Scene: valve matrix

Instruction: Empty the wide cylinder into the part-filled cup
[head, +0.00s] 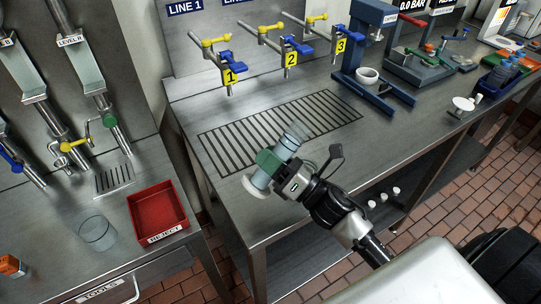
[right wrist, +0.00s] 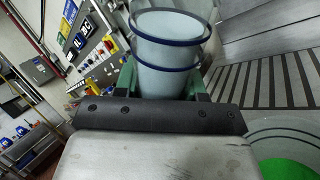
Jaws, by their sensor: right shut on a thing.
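My right gripper (head: 274,168) is shut around a clear, wide cylinder (head: 289,142) with a pale round foot, above the front edge of the middle bench. The cylinder leans, mouth toward the upper right and foot toward the lower left. In the right wrist view the cylinder (right wrist: 168,60) shows blue rings and sits between the green finger pads; its fill is hard to tell. A clear, open vessel (head: 97,232) stands on the left bench; I cannot tell its fill or whether it is the cup. My left gripper is out of view.
A red REJECT tray (head: 158,211) is right of the clear vessel. A slotted drain grate (head: 275,125) lies below numbered taps (head: 288,57). A blue stand (head: 368,40) with a white bowl-like part is at right. The bench front edge is close under the gripper.

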